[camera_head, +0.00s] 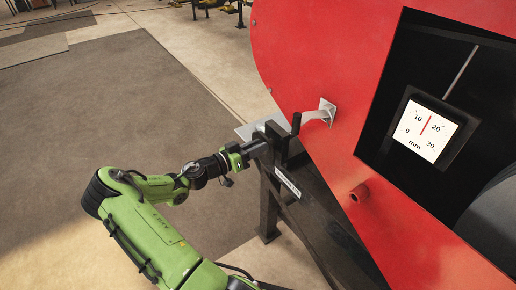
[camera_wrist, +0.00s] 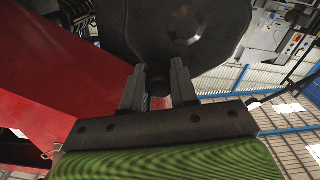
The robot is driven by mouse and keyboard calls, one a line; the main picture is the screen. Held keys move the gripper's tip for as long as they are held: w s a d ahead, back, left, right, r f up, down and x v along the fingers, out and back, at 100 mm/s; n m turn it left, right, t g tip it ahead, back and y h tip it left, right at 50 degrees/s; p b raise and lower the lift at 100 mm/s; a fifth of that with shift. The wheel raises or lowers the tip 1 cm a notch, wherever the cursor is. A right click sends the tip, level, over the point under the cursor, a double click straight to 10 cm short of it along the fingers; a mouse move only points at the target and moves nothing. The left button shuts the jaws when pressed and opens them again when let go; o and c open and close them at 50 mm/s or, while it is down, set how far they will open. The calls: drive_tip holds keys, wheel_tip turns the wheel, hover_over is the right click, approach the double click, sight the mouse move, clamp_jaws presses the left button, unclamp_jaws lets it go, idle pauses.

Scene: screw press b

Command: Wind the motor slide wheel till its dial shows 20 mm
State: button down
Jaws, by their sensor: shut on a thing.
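The dial (camera_head: 428,128) is a white face marked 0, 10, 20, 30 and mm. Its red needle points between 10 and 20, about midway. My gripper (camera_head: 264,146) is at the dark slide wheel (camera_head: 279,143), which is seen nearly edge-on in front of the red machine. In the wrist view, my gripper's two fingers (camera_wrist: 157,88) close on a dark part at the lower edge of the dark, rounded wheel (camera_wrist: 185,35). The gripped part is mostly hidden between the fingers.
The red machine panel (camera_head: 330,60) fills the right side. A dark frame with a label (camera_head: 288,184) stands below the wheel. The floor at left is clear.

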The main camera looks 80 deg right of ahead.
sight(253, 137)
drive_tip(key=w+d+n+p, duration=0.1)
drive_tip(key=n, duration=0.2)
drive_tip(key=w+n+p, duration=0.1)
drive_tip(key=n, duration=0.2)
drive_tip(key=w+d+n+p, duration=0.1)
drive_tip(key=n, duration=0.2)
drive_tip(key=shift+d+r, duration=0.15)
drive_tip(key=shift+d, duration=0.2)
drive_tip(key=n, duration=0.2)
drive_tip(key=w+d+f+n, duration=0.1)
drive_tip(key=shift+n, duration=0.4)
drive_tip(key=n, duration=0.1)
drive_tip(key=w+f+n, duration=0.1)
drive_tip(key=n, duration=0.1)
drive_tip(key=f+n, duration=0.1)
drive_tip(key=n, duration=0.1)
drive_tip(key=shift+w+d+p, duration=0.15)
drive_tip(key=shift+d+p, duration=0.2)
drive_tip(key=shift+d, duration=0.05)
drive_tip(key=shift+w+d+f+n, duration=0.1)
drive_tip(key=shift+f+n, duration=0.35)
drive_tip(key=shift+n, duration=0.65)
drive_tip(key=shift+s+f+n, duration=0.1)
drive_tip(key=shift+f+n, duration=0.3)
drive_tip(key=shift+n, duration=0.7)
drive_tip(key=shift+w+d+f+n, duration=0.1)
drive_tip(key=shift+f+n, duration=0.35)
drive_tip(key=shift+n, duration=0.65)
